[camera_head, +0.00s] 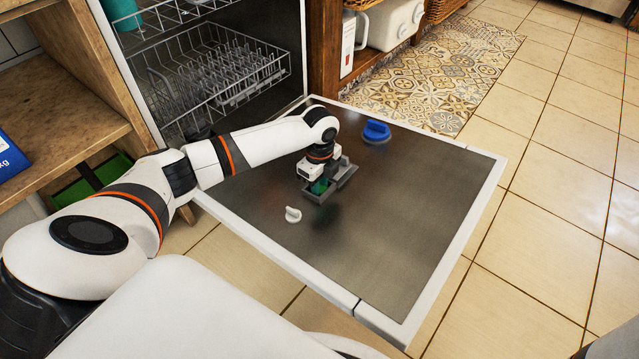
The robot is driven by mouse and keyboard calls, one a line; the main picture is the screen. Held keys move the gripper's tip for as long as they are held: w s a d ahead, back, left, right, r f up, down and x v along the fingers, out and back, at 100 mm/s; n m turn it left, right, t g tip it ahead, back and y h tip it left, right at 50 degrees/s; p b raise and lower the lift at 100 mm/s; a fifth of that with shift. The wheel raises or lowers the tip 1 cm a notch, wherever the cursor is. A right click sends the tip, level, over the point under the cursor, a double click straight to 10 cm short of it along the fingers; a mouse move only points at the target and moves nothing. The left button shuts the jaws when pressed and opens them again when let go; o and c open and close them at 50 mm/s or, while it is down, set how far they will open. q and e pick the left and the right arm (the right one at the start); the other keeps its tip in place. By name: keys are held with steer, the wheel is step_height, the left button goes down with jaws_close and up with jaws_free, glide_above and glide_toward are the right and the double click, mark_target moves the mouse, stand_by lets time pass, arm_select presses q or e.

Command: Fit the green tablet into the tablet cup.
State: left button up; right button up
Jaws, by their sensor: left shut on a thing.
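The green tablet (319,188) is partly hidden between the fingers of my left gripper (318,180), which is shut on it and points down. The tablet is at the near-left compartment of the grey tablet cup (347,173) on the open dishwasher door. It appears within the outline of that compartment; I cannot tell whether it touches the bottom. My left wrist hides part of the cup's far side. My right gripper is not in view.
The dishwasher door (400,230) lies open and flat, with bare room at its near right. A blue round cap (376,131) lies behind the cup, and a small white knob (293,214) lies in front-left. Wire racks (215,75) stand inside the dishwasher.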

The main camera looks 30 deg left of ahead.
arm_select(q)
steer(key=o, duration=0.7)
steer(key=shift+f, duration=0.1)
steer(key=shift+c, duration=0.2)
